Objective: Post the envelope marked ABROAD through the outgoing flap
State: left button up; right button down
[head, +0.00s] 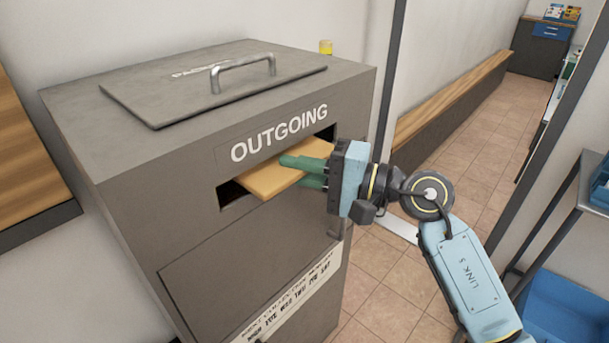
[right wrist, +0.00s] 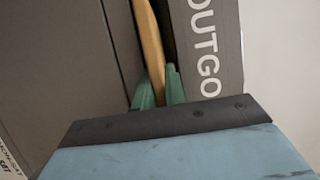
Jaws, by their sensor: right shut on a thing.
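A tan envelope (head: 272,178) is partly in the slot of the grey outgoing box (head: 130,215), under the white word OUTGOING. Its near part sticks out of the slot, and no marking on it can be read. My right gripper (head: 290,172) is shut on the envelope's outer edge, just in front of the slot. In the right wrist view the envelope (right wrist: 152,50) stands between the two green fingers and runs into the dark slot. The flap (head: 279,130) bears the word OUTGOING above the opening. My left gripper is not in view.
A lid with a metal handle (head: 243,70) is on top of the box. A wooden bench (head: 450,105) runs along the wall behind. A blue bin (head: 570,310) and a metal-framed shelf stand at the right. Tiled floor is open between.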

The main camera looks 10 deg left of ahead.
jog(key=shift+w+a+b, duration=0.5)
jog(key=shift+w+a, duration=0.1)
jog(key=shift+a, duration=0.25)
jog(key=c, duration=1.4)
grip_release()
jog(key=shift+o, duration=0.2)
jog(key=shift+f, duration=0.1)
jog(key=shift+s+d+f, duration=0.15)
jog(key=shift+s+d, duration=0.15)
jog(key=shift+d, duration=0.1)
jog(key=s+d, duration=0.1)
jog(key=d+b, duration=0.1)
jog(key=d, duration=0.1)
jog(key=shift+s, duration=0.4)
jog(key=shift+s+d+r+b, duration=0.15)
jog(key=shift+s+d+b, duration=0.2)
jog(key=shift+s+d, duration=0.5)
jog(key=shift+s+d+r+b, duration=0.1)
jog(key=shift+s+d+b, duration=0.25)
jog(key=shift+s+d, duration=0.45)
jog(key=shift+w+d, duration=0.15)
jog(key=shift+w, duration=0.05)
jog(key=shift+c, duration=0.4)
